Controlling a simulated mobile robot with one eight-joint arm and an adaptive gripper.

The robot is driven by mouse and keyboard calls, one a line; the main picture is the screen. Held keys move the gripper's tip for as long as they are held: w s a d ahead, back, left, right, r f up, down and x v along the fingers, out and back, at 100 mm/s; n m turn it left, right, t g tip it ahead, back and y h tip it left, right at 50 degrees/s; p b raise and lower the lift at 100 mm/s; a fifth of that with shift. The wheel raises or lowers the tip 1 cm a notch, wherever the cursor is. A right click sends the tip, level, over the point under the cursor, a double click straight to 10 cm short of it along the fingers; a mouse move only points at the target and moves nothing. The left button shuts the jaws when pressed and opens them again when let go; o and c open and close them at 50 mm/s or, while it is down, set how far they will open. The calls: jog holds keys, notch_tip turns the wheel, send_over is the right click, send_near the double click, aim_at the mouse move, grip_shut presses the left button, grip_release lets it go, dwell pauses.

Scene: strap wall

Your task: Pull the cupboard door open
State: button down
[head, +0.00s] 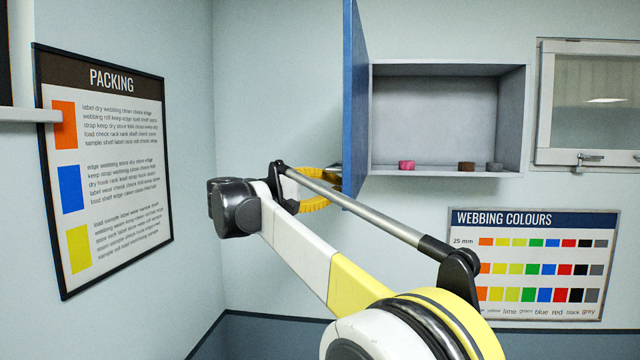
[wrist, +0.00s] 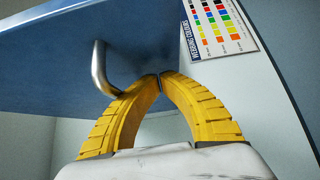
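The blue cupboard door (head: 355,100) stands wide open in the head view, swung out from the left side of the grey cupboard (head: 448,69) and seen nearly edge-on. My gripper (head: 335,190) is by the door's lower part, on its outer face, partly hidden by my arm. In the wrist view my yellow fingers (wrist: 158,78) meet at the tips, with nothing visible between them. The curved metal handle (wrist: 101,68) on the door face (wrist: 60,75) is left of the fingertips. Its lower end runs behind the left finger, and whether they touch is unclear.
Pink, brown and grey rolls (head: 407,165) lie on the cupboard floor. A packing poster (head: 105,230) hangs on the left wall, and a colour chart (head: 533,219) hangs below the cupboard. A latched window (head: 590,100) is at right. Bare wall lies left of the door.

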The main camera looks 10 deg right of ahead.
jog(key=shift+d+f, duration=0.1)
jog(key=shift+d, duration=0.1)
jog(key=s+d+n+t+b, duration=0.1)
jog(key=s+d+b, duration=0.2)
jog(key=d, duration=0.5)
jog(key=shift+d+t+y, duration=0.3)
jog(key=shift+t+y, duration=0.1)
jog(key=shift+s+a, duration=0.1)
